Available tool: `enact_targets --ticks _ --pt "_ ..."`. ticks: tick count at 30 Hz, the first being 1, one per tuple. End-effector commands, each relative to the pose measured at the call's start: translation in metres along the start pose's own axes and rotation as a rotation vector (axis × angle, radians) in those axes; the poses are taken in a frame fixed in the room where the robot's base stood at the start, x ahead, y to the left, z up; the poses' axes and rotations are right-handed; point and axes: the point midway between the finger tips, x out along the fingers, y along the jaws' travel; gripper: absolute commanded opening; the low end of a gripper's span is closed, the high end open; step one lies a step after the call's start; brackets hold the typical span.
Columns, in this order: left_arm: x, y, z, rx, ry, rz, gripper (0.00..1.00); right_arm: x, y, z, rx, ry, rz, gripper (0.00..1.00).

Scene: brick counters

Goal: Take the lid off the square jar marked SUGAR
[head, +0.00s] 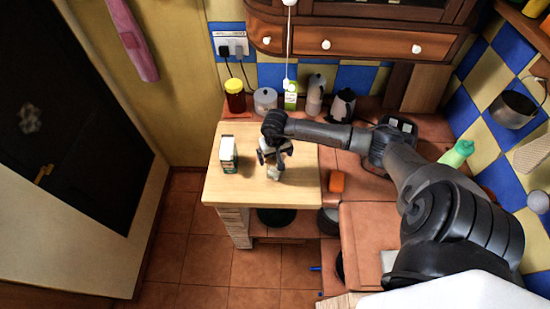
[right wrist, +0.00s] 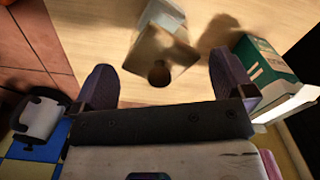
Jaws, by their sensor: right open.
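My right gripper (head: 274,156) is open above the light wooden board, pointing down. In the right wrist view its two fingers stand apart (right wrist: 162,72), with a square, pale tan jar (right wrist: 152,47) between and just beyond their tips. The jar's lid has a round dark knob (right wrist: 159,75) on top, which lies between the fingers; I cannot tell whether they touch it. In the head view the jar (head: 275,173) is mostly hidden under the gripper. No SUGAR marking is readable. My left gripper is not in view.
A white and green carton (head: 228,155) stands left of the jar, close to one finger in the right wrist view (right wrist: 265,65). A yellow-lidded jar (head: 235,95), canister (head: 265,101) and kettle (head: 343,106) stand behind. The wooden board (head: 240,190) is clear in front.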

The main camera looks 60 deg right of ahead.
Motion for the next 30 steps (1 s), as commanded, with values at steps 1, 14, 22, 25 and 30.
enact_targets --ticks 1,14,22,25,30 --pt "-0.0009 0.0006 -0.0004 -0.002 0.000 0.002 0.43 0.0029 -0.0001 0.0004 0.000 -0.001 0.000 1.00" --pt "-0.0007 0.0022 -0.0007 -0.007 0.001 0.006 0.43 0.0059 0.0003 -0.0001 0.000 0.001 0.001 0.89" --pt "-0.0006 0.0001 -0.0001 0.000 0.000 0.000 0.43 0.0057 0.0002 -0.0002 0.000 0.001 0.000 0.66" --pt "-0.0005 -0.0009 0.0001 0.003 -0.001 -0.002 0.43 0.0056 0.0002 -0.0002 0.000 0.001 0.000 0.66" --pt "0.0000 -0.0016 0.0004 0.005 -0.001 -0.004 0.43 0.0040 0.0002 -0.0004 -0.001 0.002 0.000 0.66"
